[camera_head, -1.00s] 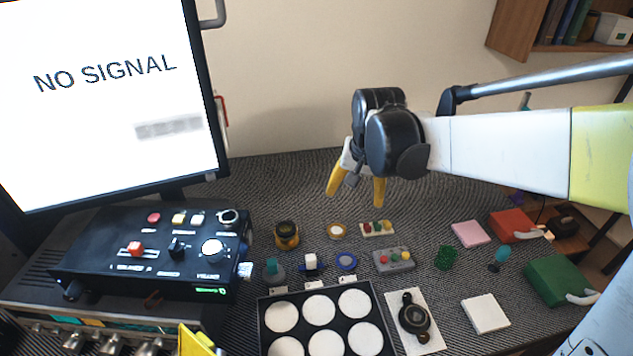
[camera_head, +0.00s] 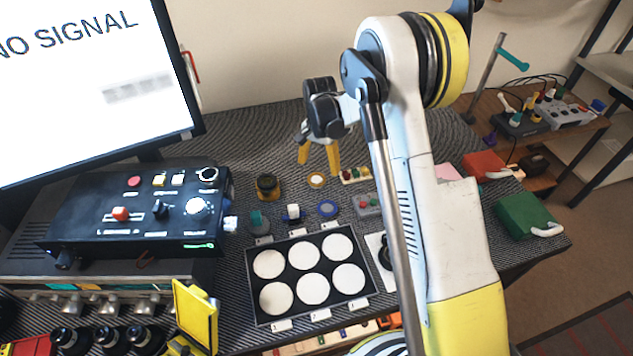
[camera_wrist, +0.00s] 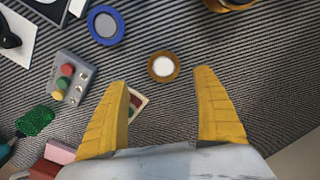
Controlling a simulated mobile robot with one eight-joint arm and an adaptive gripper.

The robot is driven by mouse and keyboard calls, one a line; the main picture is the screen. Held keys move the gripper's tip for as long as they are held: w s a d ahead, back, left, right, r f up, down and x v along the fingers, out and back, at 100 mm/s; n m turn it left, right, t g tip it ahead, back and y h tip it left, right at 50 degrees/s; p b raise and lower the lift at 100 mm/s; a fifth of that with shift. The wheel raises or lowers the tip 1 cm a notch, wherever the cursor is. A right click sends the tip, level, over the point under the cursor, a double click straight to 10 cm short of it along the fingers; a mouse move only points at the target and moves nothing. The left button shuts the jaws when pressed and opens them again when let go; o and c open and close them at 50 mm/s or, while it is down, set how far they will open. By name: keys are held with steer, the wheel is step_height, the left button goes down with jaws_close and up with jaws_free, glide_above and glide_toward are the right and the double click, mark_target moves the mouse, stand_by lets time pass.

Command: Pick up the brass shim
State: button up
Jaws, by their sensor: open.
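The brass shim is most likely the small brass-coloured ring with a pale centre (camera_head: 316,180), lying flat on the dark striped mat. In the wrist view the ring (camera_wrist: 163,67) lies beyond and between my two yellow fingertips. My gripper (camera_head: 319,160) is open and empty, above the mat and just behind the ring in the head view. In the wrist view my gripper (camera_wrist: 168,92) shows its fingers spread wide, with nothing between them touching either finger.
A blue ring (camera_head: 327,208), a dark brass-rimmed cylinder (camera_head: 267,186) and a small block with coloured buttons (camera_head: 355,175) lie close by. A grey button box (camera_head: 367,203) sits to the right. A black tray (camera_head: 252,295) with white discs stands in front. The monitor (camera_head: 75,80) rises at left.

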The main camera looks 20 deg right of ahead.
mark_target(316, 180)
steer(key=shift+a+f+b, duration=0.15)
steer(key=shift+f+b, duration=0.3)
steer(key=shift+f, duration=0.45)
steer(key=shift+a+f+b, duration=0.2)
steer(key=shift+f+b, duration=0.2)
steer(key=shift+f, duration=0.55)
steer(key=shift+a+f+b, duration=0.15)
steer(key=shift+f+b, duration=0.3)
steer(key=shift+f, duration=0.45)
steer(key=shift+f+b, duration=0.3)
steer(key=c, duration=0.9)
